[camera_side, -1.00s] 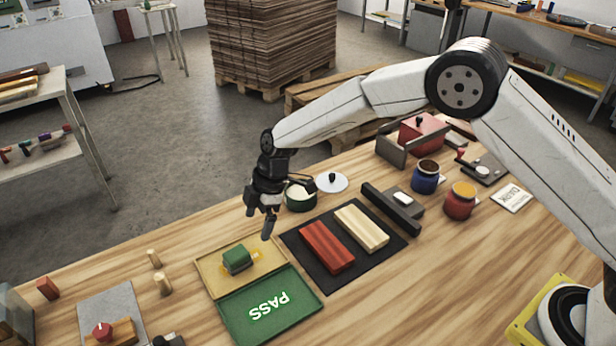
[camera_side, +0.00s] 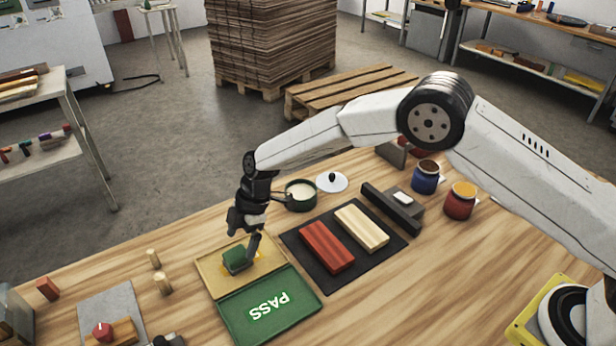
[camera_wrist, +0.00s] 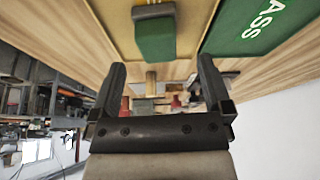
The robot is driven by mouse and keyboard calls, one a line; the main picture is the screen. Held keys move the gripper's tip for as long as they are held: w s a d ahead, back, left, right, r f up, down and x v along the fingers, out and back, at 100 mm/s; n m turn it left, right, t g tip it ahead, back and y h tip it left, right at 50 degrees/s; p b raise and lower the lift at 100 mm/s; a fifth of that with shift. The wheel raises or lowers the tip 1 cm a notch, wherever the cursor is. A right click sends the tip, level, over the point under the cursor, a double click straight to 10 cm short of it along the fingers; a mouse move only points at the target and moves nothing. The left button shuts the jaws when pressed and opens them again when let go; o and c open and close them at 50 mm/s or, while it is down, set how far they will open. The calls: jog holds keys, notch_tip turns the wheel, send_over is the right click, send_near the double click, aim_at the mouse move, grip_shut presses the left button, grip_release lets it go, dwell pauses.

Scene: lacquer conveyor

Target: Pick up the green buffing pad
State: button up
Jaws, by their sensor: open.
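The green buffing pad (camera_side: 236,257) sits on a tan tray (camera_side: 212,273) on the wooden table. My gripper (camera_side: 243,243) is close above the pad in the side view, with one finger at the pad's right side. In the wrist view my gripper (camera_wrist: 160,80) is open, with nothing between its fingers. I cannot tell whether a finger touches the pad.
A green PASS tray (camera_side: 235,310) adjoins the tan tray. A black mat (camera_side: 303,264) holds a red block (camera_side: 327,247) and a pale block (camera_side: 362,228). Small wooden pegs (camera_side: 163,284) stand at left.

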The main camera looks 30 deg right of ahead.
aim_at(237, 253)
jog(key=shift+f, duration=0.1)
jog(key=shift+x, duration=2.55)
jog(key=shift+w, duration=0.15)
jog(key=shift+c, duration=0.2)
jog(key=c, duration=1.2)
jog(key=shift+c, duration=0.3)
